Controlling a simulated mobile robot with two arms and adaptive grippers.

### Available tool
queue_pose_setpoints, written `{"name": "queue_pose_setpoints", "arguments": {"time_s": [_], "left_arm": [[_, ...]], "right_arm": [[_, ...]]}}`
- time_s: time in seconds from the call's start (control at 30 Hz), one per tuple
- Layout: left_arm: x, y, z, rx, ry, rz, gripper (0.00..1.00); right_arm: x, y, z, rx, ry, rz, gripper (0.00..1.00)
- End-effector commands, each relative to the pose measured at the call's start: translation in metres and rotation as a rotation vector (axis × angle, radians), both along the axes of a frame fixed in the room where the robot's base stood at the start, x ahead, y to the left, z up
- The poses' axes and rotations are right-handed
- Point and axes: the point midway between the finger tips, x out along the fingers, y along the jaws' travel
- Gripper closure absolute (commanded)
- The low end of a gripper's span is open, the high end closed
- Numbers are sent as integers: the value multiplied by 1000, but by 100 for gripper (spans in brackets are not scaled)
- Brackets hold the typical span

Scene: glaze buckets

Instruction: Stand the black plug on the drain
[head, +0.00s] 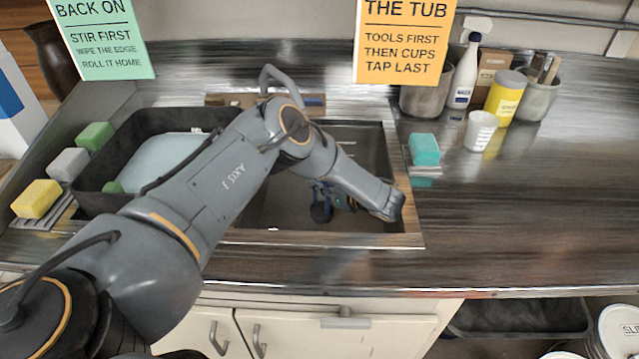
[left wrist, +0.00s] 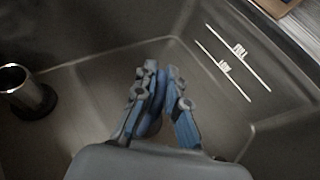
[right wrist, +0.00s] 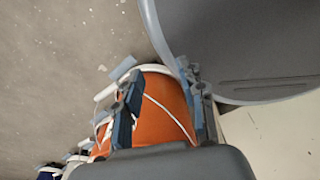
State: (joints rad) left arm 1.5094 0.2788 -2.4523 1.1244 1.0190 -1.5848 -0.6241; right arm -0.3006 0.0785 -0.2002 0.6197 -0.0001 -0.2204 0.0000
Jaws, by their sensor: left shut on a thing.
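My left gripper (head: 335,198) reaches down into the steel sink (head: 412,226). No drain opening shows clearly. My right gripper (right wrist: 160,85) is open and empty, above an orange bucket (right wrist: 158,112).
The sink wall carries FULL and LOW marks (left wrist: 240,50). A black tub (head: 95,190) stands left of the sink, with sponges beside it. The right counter front is clear.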

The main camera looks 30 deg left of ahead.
Motion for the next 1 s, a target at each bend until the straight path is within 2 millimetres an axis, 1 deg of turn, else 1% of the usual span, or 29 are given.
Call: {"name": "queue_pose_setpoints", "arguments": {"time_s": [0.07,0.1,0.17,0.2,0.43,0.53,0.67,0.9,1.0], "left_arm": [[0,0,-3,1,0,1,100],[0,0,-2,0,1,0,81],[0,0,-2,0,1,0,68],[0,0,-2,0,1,0,66],[0,0,-2,0,1,0,66],[0,-1,2,0,0,0,66],[-3,-17,6,-2,0,-2,66],[-12,-53,21,-2,1,-1,66],[-14,-62,25,-1,0,0,66]], "right_arm": [[0,0,-1,0,0,0,60],[0,0,-1,0,0,0,60],[0,-1,-1,-1,0,0,60],[0,-1,-1,-1,0,0,60],[0,-2,-1,-2,0,0,60],[0,-2,1,-2,0,0,60],[0,-2,-2,-3,-2,0,60],[1,-2,-5,-3,-2,0,60],[1,-2,-6,-3,-2,0,60]]}}
